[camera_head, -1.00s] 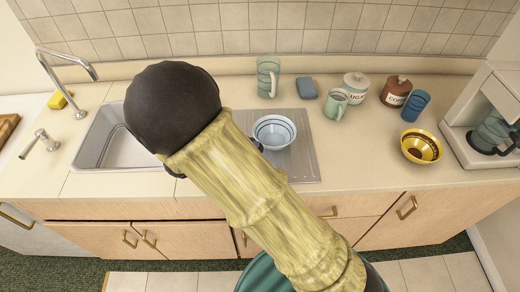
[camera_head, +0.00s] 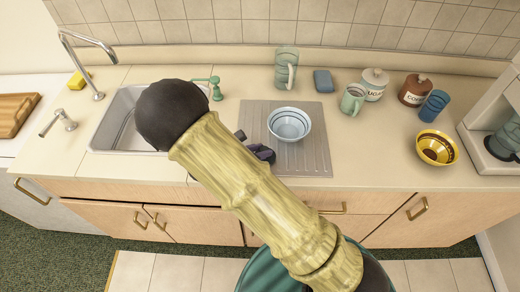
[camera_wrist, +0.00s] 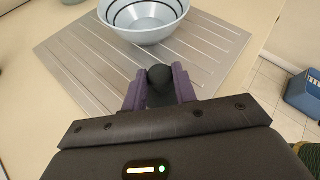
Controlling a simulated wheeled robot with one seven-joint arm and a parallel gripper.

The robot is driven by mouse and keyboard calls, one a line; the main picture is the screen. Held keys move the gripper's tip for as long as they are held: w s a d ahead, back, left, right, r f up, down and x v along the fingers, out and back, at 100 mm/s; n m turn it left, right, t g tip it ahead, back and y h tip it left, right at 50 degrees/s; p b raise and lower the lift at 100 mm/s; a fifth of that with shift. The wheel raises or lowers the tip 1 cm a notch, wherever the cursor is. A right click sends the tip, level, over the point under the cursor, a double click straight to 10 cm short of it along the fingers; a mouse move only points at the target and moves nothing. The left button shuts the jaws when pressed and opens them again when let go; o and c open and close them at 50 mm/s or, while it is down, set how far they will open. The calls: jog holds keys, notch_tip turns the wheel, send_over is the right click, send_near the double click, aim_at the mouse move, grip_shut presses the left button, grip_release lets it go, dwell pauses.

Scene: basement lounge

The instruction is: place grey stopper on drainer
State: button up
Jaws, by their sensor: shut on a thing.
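The drainer is a grey ribbed metal board (camera_head: 312,158) on the counter right of the sink, and it fills much of the wrist view (camera_wrist: 90,65). My gripper (camera_wrist: 158,90) has purple fingers closed on a small dark grey rounded stopper (camera_wrist: 159,75). It holds the stopper over the near part of the drainer, in front of the bowl. I cannot tell whether the stopper touches the board. In the head view my gripper (camera_head: 262,153) shows only partly, at the drainer's left front, behind my arm, and the stopper cannot be made out.
A light blue bowl (camera_head: 289,124) stands on the drainer, also close ahead in the wrist view (camera_wrist: 150,30). The sink (camera_head: 118,128) is to the left. A glass pitcher (camera_head: 286,68), mug (camera_head: 353,98), canisters and a yellow bowl (camera_head: 436,148) stand behind and right.

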jog(key=o, duration=1)
jog(key=shift+s, duration=0.15)
jog(key=shift+c, duration=0.2)
jog(key=b+v, duration=0.2)
jog(key=v, duration=1)
